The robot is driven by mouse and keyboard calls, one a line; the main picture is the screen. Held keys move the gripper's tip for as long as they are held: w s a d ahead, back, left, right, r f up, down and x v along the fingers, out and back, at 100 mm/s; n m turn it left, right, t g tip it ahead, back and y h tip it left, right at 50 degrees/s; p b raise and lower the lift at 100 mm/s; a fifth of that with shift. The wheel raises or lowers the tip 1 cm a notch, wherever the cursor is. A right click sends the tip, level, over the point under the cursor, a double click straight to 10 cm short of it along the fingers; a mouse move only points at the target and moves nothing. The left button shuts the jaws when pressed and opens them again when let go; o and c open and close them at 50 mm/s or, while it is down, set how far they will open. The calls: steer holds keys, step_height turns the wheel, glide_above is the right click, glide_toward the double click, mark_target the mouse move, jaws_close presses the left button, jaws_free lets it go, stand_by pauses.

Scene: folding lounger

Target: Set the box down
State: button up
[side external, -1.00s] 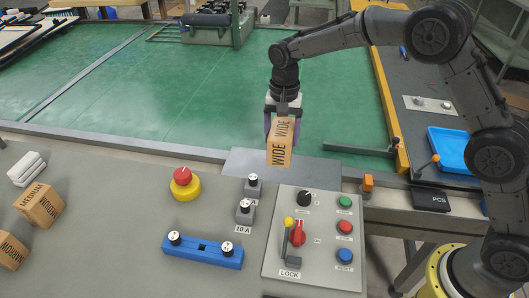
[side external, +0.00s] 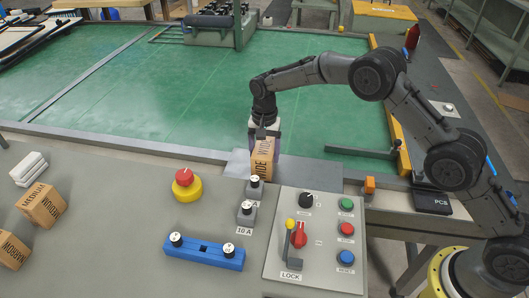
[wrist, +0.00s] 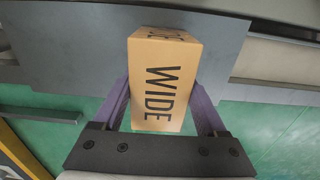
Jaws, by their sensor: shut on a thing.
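The box (side external: 262,158) is tan cardboard with the word WIDE on its sides. My gripper (side external: 264,148) is shut on it from above, with a finger on each side. In the wrist view the box (wrist: 165,85) sits between the two purple fingers of my gripper (wrist: 164,100). In the side view the box is over the grey metal plate (side external: 315,172) at the edge of the green table, near its left part. I cannot tell whether its underside touches the plate.
A control panel (side external: 322,262) with knobs and buttons lies in front of the plate. Other cardboard boxes (side external: 42,205) are at the left. The green table (side external: 190,95) behind is mostly clear.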

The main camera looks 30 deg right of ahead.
steer(key=o, duration=1.5)
steer(key=shift+f, duration=0.1)
step_height(320, 180, up, 12)
steer(key=shift+r, duration=0.2)
